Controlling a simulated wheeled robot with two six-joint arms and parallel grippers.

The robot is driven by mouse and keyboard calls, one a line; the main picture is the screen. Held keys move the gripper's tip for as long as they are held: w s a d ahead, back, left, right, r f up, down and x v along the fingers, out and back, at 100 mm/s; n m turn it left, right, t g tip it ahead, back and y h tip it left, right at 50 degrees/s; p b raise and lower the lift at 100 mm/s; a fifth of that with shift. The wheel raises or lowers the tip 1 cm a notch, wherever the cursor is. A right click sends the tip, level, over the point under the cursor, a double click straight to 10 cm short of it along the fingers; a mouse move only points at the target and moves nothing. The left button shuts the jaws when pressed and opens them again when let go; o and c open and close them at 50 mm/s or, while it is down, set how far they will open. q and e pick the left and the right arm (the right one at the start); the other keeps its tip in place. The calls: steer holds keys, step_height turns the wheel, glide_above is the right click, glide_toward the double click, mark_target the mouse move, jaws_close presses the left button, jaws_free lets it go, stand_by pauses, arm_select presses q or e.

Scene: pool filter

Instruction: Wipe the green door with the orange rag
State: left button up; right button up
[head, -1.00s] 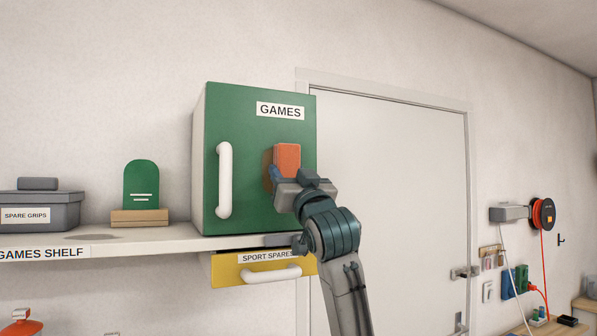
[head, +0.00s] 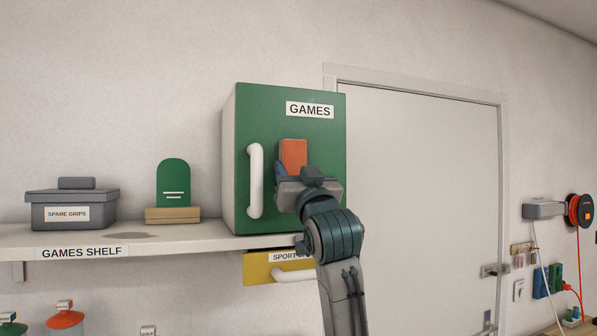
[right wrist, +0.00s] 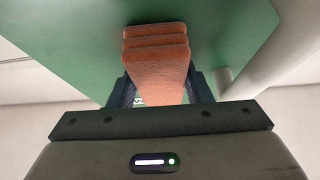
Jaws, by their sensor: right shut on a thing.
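The green door (head: 325,215) is the front of a cabinet on the shelf, with a white vertical handle (head: 255,182) at its left and a GAMES label near the top. My right gripper (head: 297,174) is in front of the door, right of the handle, and is shut on the orange rag (head: 293,154). In the right wrist view the rag (right wrist: 157,68) is a folded, layered block between the fingers, with the green door (right wrist: 80,55) behind it. I cannot tell whether the rag touches the door. My left gripper is not in view.
The cabinet stands on the games shelf (head: 190,237). A grey box (head: 85,213) and a green stand-up piece (head: 173,183) are to its left. A yellow drawer (head: 258,268) hangs below. A closed white door (head: 420,190) is to the right.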

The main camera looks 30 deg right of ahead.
mark_target(334, 159)
steer(key=shift+d+r, duration=0.15)
steer(key=shift+r, duration=0.35)
steer(key=shift+s+d+f, duration=0.1)
steer(key=shift+d, duration=0.35)
steer(key=shift+s+d+b, duration=0.25)
steer(key=shift+d+b, duration=0.3)
steer(key=shift+d, duration=0.5)
steer(key=shift+s+d+b, duration=0.25)
steer(key=shift+d+b, duration=0.3)
steer(key=shift+d, duration=0.5)
steer(key=shift+s+d, duration=0.2)
steer(key=shift+d, duration=0.55)
steer(key=shift+s+d+b, duration=0.15)
steer(key=shift+d+b, duration=0.5)
steer(key=shift+d, duration=0.1)
steer(key=shift+s+d, duration=0.2)
steer(key=shift+d, duration=0.65)
